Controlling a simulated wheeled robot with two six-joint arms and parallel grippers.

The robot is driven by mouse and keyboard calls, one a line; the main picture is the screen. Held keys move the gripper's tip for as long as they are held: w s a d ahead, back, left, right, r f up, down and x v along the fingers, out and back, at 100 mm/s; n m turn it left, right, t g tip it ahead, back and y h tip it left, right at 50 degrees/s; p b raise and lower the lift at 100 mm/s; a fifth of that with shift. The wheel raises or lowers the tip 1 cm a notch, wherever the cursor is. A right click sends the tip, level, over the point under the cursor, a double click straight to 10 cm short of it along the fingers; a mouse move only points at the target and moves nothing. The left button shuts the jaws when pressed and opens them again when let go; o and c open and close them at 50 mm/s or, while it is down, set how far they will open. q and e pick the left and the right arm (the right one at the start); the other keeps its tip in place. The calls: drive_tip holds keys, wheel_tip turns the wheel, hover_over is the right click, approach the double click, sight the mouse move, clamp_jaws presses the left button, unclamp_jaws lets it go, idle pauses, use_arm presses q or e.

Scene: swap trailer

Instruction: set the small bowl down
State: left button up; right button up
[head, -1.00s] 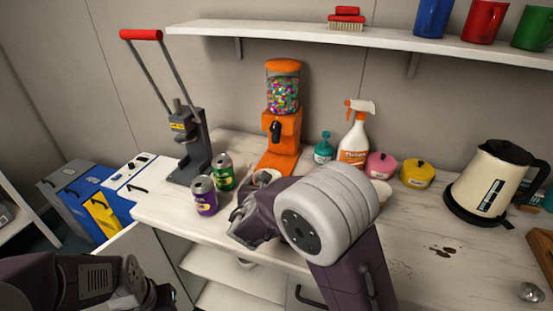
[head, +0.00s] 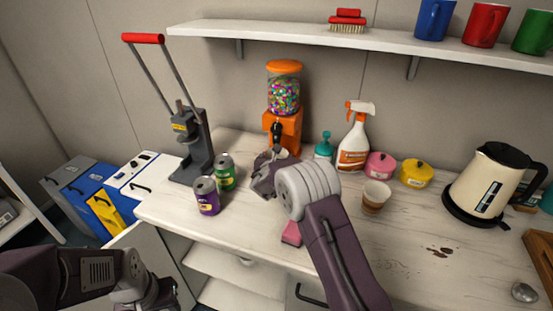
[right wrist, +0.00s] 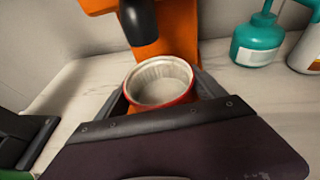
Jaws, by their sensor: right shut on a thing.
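The small bowl (right wrist: 160,84) shows in the right wrist view, with a red outside and a pale inside that looks empty. My right gripper (head: 266,168) is shut on it, with a finger on either side. The bowl is upright just in front of the orange candy dispenser (head: 284,125), close to its dark spout (right wrist: 138,20). In the head view my gripper and wrist hide the bowl. I cannot tell whether it touches the surface below. My left gripper (head: 165,294) is low at the left, away from the counter top, and its jaws are unclear.
Purple (head: 206,196) and green (head: 224,172) cans stand left of my right gripper. A kettle (head: 490,180) stands farther right. The counter's front right has bare room.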

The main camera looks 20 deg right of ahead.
drive_tip(key=shift+f, duration=0.2)
drive_tip(key=shift+f, duration=0.1)
drive_tip(key=o, duration=1.5)
drive_tip(key=shift+o, duration=0.2)
drive_tip(key=shift+s+a+r, duration=0.1)
drive_tip(key=shift+s+r, duration=0.05)
drive_tip(key=shift+r, duration=0.1)
drive_tip(key=v, duration=1.1)
drive_tip(key=shift+s+a+b, duration=0.1)
drive_tip(key=shift+s+b, duration=0.2)
